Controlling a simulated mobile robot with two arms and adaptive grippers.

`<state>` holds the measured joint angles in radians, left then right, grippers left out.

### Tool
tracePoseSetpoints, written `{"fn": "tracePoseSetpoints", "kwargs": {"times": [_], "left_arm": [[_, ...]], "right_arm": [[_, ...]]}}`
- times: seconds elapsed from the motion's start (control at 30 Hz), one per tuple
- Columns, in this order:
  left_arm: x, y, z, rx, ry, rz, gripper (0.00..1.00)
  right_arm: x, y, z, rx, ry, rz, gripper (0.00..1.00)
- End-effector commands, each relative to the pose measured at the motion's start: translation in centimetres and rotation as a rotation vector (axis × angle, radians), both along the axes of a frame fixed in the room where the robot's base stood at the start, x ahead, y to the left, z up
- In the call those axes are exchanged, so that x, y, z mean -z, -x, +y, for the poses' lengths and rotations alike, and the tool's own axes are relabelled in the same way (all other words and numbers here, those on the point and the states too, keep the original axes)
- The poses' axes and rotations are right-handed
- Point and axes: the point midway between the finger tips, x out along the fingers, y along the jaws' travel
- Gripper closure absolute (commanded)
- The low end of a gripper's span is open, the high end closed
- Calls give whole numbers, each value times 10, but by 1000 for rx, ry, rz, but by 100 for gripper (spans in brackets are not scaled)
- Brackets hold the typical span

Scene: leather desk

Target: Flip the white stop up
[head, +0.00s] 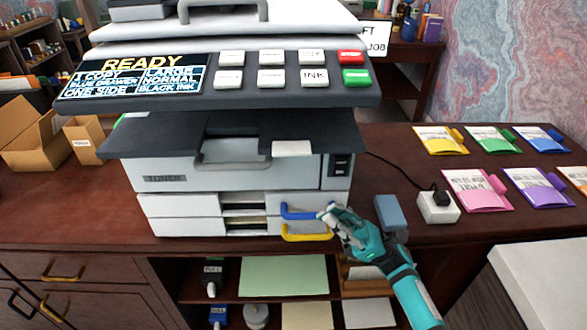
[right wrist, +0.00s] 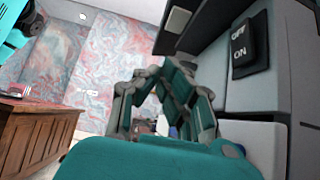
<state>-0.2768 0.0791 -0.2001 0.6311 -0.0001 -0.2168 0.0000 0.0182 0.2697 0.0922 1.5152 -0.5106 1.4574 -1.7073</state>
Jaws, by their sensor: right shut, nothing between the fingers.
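The white stop (head: 291,148) is a small pale flap at the front edge of the dark output tray (head: 225,130) on the printer. It lies flat, about level with the tray. A pale rectangular piece (right wrist: 178,20) on the dark tray edge in the right wrist view looks like the same stop. My right gripper (head: 332,214) is shut and empty, below and to the right of the stop, by the right end of the blue drawer handle (head: 300,214). Its fingers (right wrist: 155,78) also show in the right wrist view. My left gripper is not in view.
The control panel (head: 220,78) overhangs the tray. The ON/OFF switch (head: 340,167) is on the printer's right front. A yellow drawer handle (head: 306,233) sits under the blue one. A white plug box (head: 438,206) and coloured envelopes (head: 478,188) lie to the right.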

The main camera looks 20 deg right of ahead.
Motion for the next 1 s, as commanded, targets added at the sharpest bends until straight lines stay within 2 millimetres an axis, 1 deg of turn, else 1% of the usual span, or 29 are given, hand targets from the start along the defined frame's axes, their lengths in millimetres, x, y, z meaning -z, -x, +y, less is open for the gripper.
{"fn": "tracePoseSetpoints", "kwargs": {"times": [0.03, 0.1, 0.2, 0.27, 0.37, 0.47, 0.67, 0.8, 0.9, 1.0], "left_arm": [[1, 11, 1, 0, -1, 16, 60], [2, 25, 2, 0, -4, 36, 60], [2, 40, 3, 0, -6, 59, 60], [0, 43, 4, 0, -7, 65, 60], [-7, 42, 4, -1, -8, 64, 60], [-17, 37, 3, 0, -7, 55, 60], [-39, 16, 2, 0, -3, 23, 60], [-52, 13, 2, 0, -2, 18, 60], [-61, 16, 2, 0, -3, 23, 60], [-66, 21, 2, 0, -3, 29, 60]], "right_arm": [[0, 0, 0, 0, 0, 1, 100], [0, 0, 0, 1, -1, 2, 100], [-1, -1, 1, 0, -1, 3, 100], [-5, -1, 3, 0, -2, 2, 100], [-15, -3, 11, -2, -2, 1, 100], [-29, -7, 23, -1, -2, 1, 100], [-61, -15, 53, -3, -3, 2, 100], [-81, -20, 70, -1, -3, 2, 100], [-96, -20, 68, 0, -2, 2, 100], [-105, -20, 68, -1, -2, 3, 100]]}}
